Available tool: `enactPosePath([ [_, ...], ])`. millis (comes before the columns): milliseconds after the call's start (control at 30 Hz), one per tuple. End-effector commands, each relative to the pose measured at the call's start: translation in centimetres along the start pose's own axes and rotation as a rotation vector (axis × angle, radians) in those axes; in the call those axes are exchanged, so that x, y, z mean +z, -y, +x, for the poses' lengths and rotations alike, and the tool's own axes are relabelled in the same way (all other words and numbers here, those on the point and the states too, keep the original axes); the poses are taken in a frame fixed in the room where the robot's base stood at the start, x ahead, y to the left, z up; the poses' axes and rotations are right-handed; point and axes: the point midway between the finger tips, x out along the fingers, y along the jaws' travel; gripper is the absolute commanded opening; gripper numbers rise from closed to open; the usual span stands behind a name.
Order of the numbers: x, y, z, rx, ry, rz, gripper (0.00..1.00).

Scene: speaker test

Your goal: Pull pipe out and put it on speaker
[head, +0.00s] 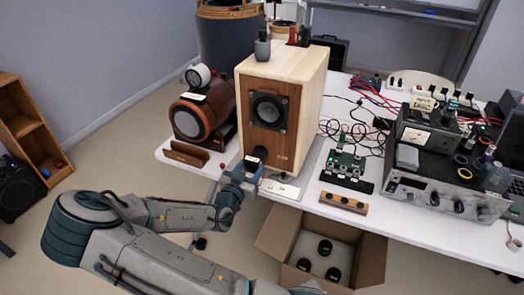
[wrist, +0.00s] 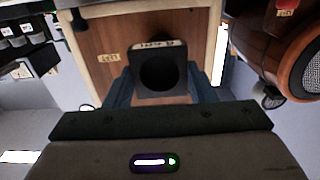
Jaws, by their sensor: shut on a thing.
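The speaker (head: 312,92) is a tall pale-wood box with a brown front panel and a dark driver cone, standing upright near the table's front edge. Its brown front also fills the back of the wrist view (wrist: 107,75). The pipe (head: 260,152) is a short black tube with a square flange and a round hole, low at the speaker's front. In the wrist view, the pipe (wrist: 147,86) sits between the blue fingers of my gripper (wrist: 160,90), which is shut on it. I cannot tell how much of it is inside the speaker. My gripper (head: 247,170) also shows in the head view.
A black cup-like object (head: 262,50) stands on the speaker. A round brown wooden speaker (head: 195,118) is close at left. A green circuit board (head: 346,163) and electronics (head: 440,190) crowd the right. An open cardboard box (head: 365,262) is below the table edge.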

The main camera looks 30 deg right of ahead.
Motion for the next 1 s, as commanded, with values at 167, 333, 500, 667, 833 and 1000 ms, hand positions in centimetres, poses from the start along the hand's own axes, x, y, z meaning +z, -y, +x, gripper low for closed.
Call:
enactPosePath([
  [167,0.0,0.0,-0.7,0.001,-0.001,0.002,0.23],
  [333,-0.1,0.0,-1.3,0.001,-0.002,0.003,0.23],
  [500,-0.2,-0.1,-2.0,0.002,-0.004,0.003,0.23],
  [667,-0.2,0.0,-2.4,0.001,-0.005,0.003,0.23],
  [833,-0.2,-0.1,-2.5,0.002,-0.006,0.003,0.23],
  [1000,-0.2,-0.1,-2.5,0.001,-0.006,0.003,0.23],
])
